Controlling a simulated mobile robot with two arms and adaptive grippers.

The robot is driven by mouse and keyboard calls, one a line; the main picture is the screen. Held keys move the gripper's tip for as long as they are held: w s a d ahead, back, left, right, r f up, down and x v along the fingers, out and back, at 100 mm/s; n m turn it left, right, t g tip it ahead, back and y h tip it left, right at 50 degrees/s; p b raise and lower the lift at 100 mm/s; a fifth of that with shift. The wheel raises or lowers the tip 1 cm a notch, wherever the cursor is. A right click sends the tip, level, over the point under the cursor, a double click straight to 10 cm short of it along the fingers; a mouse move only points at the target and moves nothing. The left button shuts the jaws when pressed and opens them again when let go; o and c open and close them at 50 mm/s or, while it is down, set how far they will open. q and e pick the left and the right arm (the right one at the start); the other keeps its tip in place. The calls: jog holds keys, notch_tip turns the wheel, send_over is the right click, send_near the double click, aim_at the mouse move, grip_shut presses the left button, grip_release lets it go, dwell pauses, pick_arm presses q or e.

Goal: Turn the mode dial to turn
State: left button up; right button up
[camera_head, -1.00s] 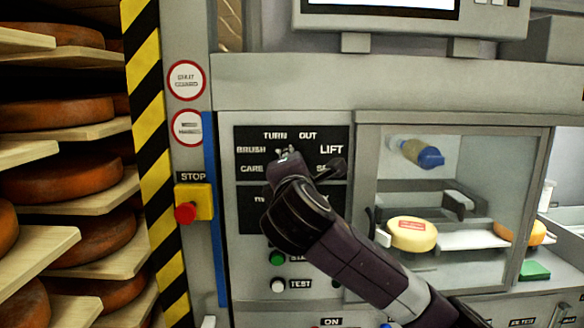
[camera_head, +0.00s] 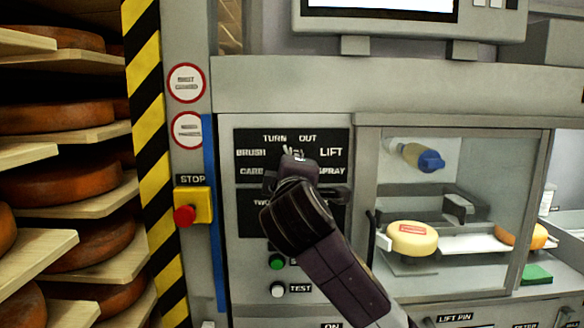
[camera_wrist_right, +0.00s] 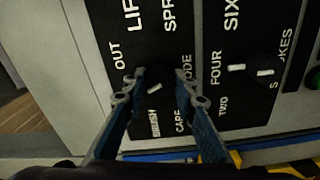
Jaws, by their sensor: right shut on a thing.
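The black mode panel (camera_head: 246,133) has white labels TURN, OUT, LIFT, SPRAY, CARE and BRUSH. My right gripper (camera_head: 293,153) is at the middle of this ring of labels and hides most of the dial in the head view. In the right wrist view the gripper (camera_wrist_right: 162,84) has its two fingers on either side of the dark mode dial (camera_wrist_right: 156,87), shut on it. The dial's white pointer mark shows between the fingers. It seems to slant toward the TURN side, but the TURN label is hidden there. My left gripper is out of view.
A second dial (camera_wrist_right: 252,70) with number labels sits beside the mode dial. Below are a green button (camera_head: 277,262) and a white TEST button (camera_head: 278,290). A red stop button (camera_head: 185,216) is at left. A window with a cheese wheel (camera_head: 412,238) is at right.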

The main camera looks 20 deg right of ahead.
jog(key=shift+f, duration=0.2)
jog(key=o, duration=0.9)
jog(key=shift+o, duration=1.1)
jog(key=shift+r, duration=0.15)
jog(key=shift+s, duration=0.15)
jog(key=v, duration=1.2)
